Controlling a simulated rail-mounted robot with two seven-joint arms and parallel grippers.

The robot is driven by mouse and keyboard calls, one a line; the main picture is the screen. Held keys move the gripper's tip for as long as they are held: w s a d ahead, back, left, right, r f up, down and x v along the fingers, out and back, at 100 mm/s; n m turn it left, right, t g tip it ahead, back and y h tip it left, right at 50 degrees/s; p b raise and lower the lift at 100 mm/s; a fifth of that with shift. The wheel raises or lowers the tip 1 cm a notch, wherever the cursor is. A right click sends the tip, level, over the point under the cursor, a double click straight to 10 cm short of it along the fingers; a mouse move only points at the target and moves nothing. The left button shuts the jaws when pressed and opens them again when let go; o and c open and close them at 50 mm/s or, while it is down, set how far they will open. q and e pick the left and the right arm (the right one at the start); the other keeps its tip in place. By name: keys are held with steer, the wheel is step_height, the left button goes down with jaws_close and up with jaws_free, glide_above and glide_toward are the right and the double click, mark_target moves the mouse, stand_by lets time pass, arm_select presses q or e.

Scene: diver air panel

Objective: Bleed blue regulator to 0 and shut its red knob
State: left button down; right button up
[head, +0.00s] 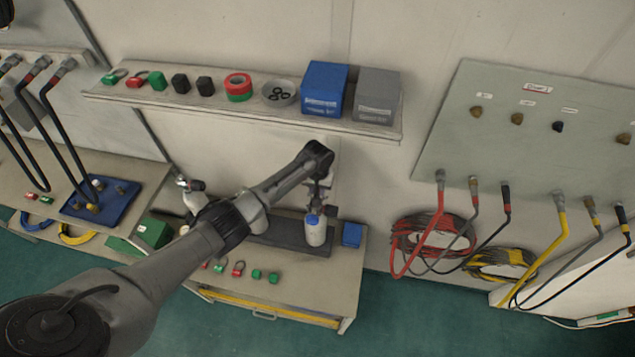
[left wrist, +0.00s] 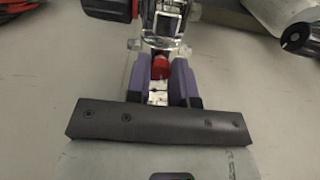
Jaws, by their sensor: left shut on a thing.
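A red knob (left wrist: 160,66) sits between the purple fingers of my left gripper (left wrist: 159,78) in the left wrist view. The fingers are shut on it from both sides. A clear and metal fitting (left wrist: 166,22) stands just beyond the knob. In the head view my left arm reaches over the bench, and its gripper points down near a white body with a blue top (head: 315,229) on a dark base. I cannot tell for sure that this is the blue regulator, and no gauge reading is legible. My right gripper is not in view.
A shelf (head: 140,97) with blue and grey boxes runs above the bench (head: 345,285). A chrome fitting (head: 188,184) and a small blue block (head: 352,235) flank the work spot. Red and green tags lie at the front. A hose panel (head: 540,150) stands right.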

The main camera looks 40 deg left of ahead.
arm_select(q)
steer(key=n+p, duration=0.1)
steer(key=n, duration=0.1)
steer(key=n+p, duration=0.1)
steer(key=shift+d+r+n+p, duration=0.1)
steer(key=shift+r+n+p, duration=0.1)
steer(key=shift+n+p, duration=0.2)
steer(key=n+p, duration=0.2)
steer(key=n, duration=0.2)
steer(key=shift+f+n, duration=0.1)
steer(key=shift+n, duration=0.2)
steer(key=n+p, duration=0.1)
steer(key=n, duration=0.4)
steer(key=shift+n+p, duration=0.4)
steer(key=shift+n, duration=1.1)
steer(key=shift+f, duration=0.1)
steer(key=shift+n, duration=0.5)
steer(key=c, duration=1)
jaws_free()
